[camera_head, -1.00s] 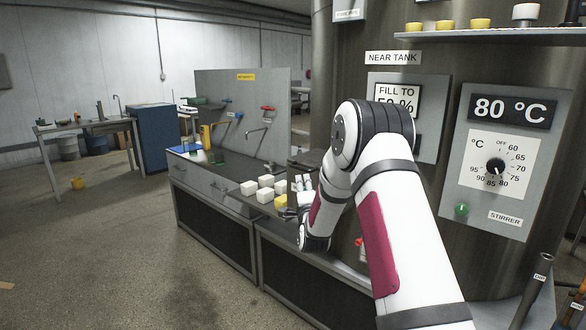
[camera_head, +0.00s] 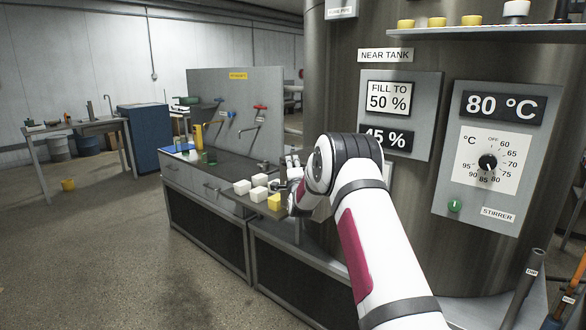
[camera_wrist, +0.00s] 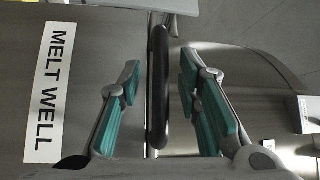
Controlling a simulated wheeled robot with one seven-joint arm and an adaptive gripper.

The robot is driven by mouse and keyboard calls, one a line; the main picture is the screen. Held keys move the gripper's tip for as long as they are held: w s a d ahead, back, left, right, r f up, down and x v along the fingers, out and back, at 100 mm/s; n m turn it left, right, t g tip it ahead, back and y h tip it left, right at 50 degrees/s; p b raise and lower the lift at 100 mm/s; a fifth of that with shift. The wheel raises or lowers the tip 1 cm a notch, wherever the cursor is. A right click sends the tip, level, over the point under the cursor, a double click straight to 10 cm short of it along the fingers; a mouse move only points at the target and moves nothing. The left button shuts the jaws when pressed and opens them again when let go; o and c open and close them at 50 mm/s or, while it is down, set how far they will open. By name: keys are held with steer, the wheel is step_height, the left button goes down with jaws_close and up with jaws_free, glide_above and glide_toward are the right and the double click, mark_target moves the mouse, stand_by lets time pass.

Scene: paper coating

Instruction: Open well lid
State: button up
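In the wrist view, a grey metal surface carries a white "MELT WELL" label (camera_wrist: 48,92). Beside the label is a long dark bar (camera_wrist: 158,105), which looks like the handle of the well lid. My gripper (camera_wrist: 160,72) has its two teal-padded fingers apart, one on each side of the bar, with a visible gap on both sides. The fingers do not appear to touch the bar. I cannot tell how deep the bar sits between them. In the head view my arm hides the lid and most of the gripper.
White cubes (camera_head: 242,187) and a yellow cube (camera_head: 274,202) sit on the bench near my wrist. The near tank (camera_head: 330,75) stands close on the right, with a "45 %" display (camera_head: 386,138) and an "80 °C" panel (camera_head: 503,105). Open floor lies to the left.

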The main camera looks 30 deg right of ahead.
jaws_close()
